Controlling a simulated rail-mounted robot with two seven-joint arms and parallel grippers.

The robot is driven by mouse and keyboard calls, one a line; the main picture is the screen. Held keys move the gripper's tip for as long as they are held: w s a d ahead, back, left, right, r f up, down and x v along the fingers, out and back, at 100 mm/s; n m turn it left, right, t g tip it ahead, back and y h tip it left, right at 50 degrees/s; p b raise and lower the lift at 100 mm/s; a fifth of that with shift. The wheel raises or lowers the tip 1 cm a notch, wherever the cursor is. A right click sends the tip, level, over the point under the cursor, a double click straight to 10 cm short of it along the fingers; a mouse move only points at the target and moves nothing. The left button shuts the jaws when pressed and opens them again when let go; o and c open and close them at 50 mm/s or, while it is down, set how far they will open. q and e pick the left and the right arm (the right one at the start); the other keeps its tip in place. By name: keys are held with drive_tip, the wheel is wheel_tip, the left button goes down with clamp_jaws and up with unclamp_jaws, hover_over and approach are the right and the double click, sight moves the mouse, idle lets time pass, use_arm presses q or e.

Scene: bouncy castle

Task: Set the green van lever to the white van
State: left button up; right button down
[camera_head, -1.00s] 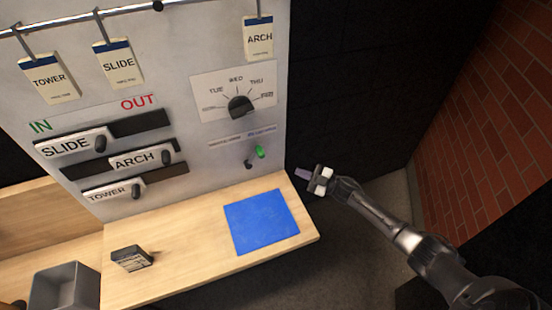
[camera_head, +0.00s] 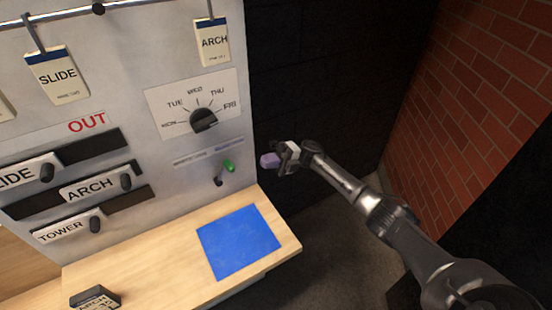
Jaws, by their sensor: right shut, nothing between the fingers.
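The green-tipped lever (camera_head: 229,166) stands on the grey panel below the day dial. It tilts to the right and up from its dark pivot. A small two-part label strip (camera_head: 208,151) is above it, with print too small to read surely. My right gripper (camera_head: 269,160), with purple fingertips, is shut and empty. It appears to the right of the lever, off the panel's right edge in the picture, with a gap between them. My left gripper is not in view.
The day dial (camera_head: 204,120) is above the lever. A blue mat (camera_head: 238,242) lies on the wooden shelf (camera_head: 150,262) below. Name sliders, such as ARCH (camera_head: 92,187), sit at left. A brick wall (camera_head: 478,110) stands on the right.

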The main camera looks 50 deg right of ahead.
drive_tip(key=x, duration=0.8)
drive_tip(key=shift+p, duration=0.35)
drive_tip(key=shift+a, duration=0.1)
drive_tip(key=shift+r, duration=0.1)
drive_tip(key=shift+w+a+r+g+h+p, duration=0.2)
drive_tip(key=shift+a+r+g+h+p, duration=0.15)
drive_tip(key=shift+h+p, duration=0.45)
